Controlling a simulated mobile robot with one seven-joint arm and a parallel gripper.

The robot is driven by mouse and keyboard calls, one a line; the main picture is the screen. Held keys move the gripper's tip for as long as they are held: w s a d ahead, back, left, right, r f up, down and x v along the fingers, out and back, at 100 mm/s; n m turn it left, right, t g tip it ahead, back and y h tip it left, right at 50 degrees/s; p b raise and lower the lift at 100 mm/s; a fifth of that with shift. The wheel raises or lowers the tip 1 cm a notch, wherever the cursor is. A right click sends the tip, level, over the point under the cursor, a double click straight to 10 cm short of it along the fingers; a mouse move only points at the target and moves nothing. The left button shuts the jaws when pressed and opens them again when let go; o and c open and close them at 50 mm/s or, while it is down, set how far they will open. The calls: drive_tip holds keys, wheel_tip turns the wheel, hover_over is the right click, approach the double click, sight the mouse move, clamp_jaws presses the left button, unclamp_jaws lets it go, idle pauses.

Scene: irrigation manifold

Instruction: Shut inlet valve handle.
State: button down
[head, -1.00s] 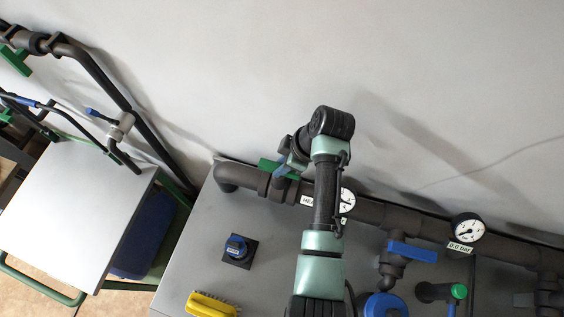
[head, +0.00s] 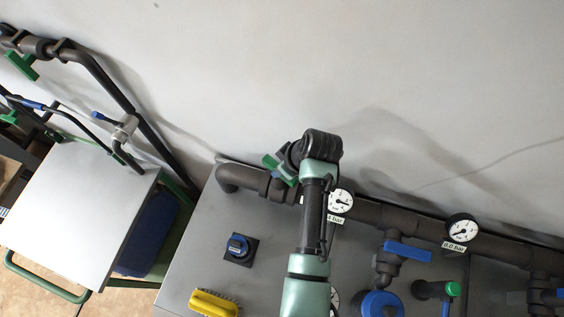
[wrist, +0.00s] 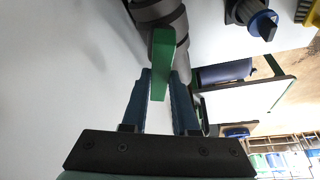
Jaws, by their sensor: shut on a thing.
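The inlet valve handle, a green lever (head: 271,160), sits on the dark pipe (head: 238,178) near its left bend, in front of the wall. In the head view it lies at a slant to the pipe and is partly hidden by my wrist. My gripper (head: 284,168) is at the lever, with its fingers mostly hidden there. In the wrist view the green lever (wrist: 160,62) stands between the two blue fingers of my gripper (wrist: 159,80), which are shut on it. The dark valve body (wrist: 158,12) is beyond it.
A pressure gauge (head: 340,202) stands close to my forearm, and another gauge (head: 462,229) is further right. A white-topped cart (head: 75,210) stands left. The wall (head: 300,70) is close behind.

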drive_tip(key=m, duration=0.2)
drive_tip(key=m+t+h+p, duration=0.1)
drive_tip(key=shift+s+a+r+m+p, duration=0.1)
drive_tip(key=shift+a+r+m+p, duration=0.05)
drive_tip(key=shift+m+p, duration=0.2)
drive_tip(key=m, duration=0.1)
drive_tip(key=m+h+p, duration=0.1)
drive_tip(key=m, duration=0.1)
drive_tip(key=shift+a+m+t+h, duration=0.1)
drive_tip(key=shift+m+t+h, duration=0.15)
drive_tip(key=shift+t+h, duration=0.05)
drive_tip(key=m+h, duration=0.2)
drive_tip(key=m, duration=0.3)
drive_tip(key=shift+a+m, duration=0.1)
drive_tip(key=shift+m, duration=0.3)
drive_tip(key=c, duration=0.7)
unclamp_jaws()
drive_tip(key=b+v, duration=0.1)
drive_tip(key=v, duration=1.1)
drive_tip(key=shift+a+r, duration=0.2)
drive_tip(key=shift+r, duration=0.2)
